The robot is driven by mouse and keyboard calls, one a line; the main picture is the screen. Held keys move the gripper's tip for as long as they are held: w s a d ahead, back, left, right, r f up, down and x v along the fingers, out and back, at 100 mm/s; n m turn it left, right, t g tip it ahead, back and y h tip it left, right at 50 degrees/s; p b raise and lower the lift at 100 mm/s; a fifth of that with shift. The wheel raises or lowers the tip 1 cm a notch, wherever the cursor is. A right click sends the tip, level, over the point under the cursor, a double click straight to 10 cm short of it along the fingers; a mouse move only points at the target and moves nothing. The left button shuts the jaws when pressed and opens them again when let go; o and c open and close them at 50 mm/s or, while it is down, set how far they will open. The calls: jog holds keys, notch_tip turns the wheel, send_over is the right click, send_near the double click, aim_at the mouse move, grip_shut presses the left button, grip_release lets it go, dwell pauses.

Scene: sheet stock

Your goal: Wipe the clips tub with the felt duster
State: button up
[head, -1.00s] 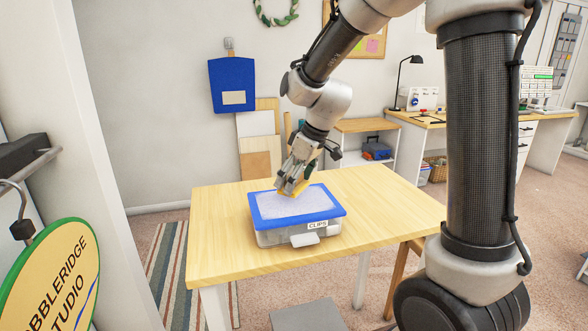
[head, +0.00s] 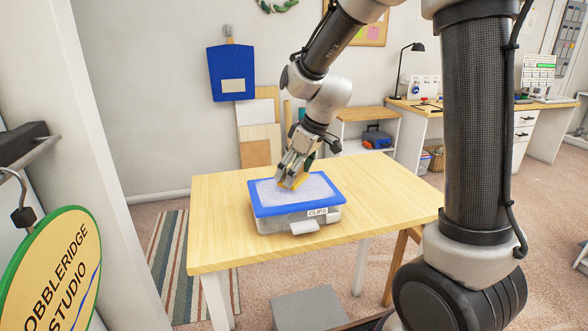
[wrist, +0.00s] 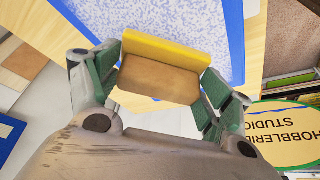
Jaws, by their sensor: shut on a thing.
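The clips tub (head: 270,224) sits on the wooden table, with a blue-rimmed lid, a speckled pale top and a label reading CLIPS. My gripper (head: 292,176) is over the back middle of the lid. It is shut on the felt duster (head: 295,183), a block with a yellow layer and a brown layer. In the wrist view the duster (wrist: 160,80) sits between the green finger pads, with the speckled lid (wrist: 200,25) beyond it. The duster appears at the lid's surface; its underside is hidden, so I cannot tell if it touches.
The table (head: 220,245) is bare around the tub. A grey step (head: 308,308) stands below its front edge. A round green-rimmed sign (head: 62,270) is at the left. A desk with a lamp (head: 402,72) stands behind at the right.

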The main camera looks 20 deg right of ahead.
aim_at(322, 192)
jog(key=shift+f, duration=1.05)
jog(key=shift+f, duration=0.1)
jog(key=shift+s+a, duration=0.75)
jog(key=shift+a, duration=0.6)
jog(key=shift+s+a, duration=0.75)
jog(key=shift+a, duration=0.6)
jog(key=shift+s+a, duration=0.75)
jog(key=shift+a, duration=0.6)
jog(key=shift+d, duration=0.1)
jog(key=shift+s+d, duration=0.2)
jog(key=shift+d, duration=7.75)
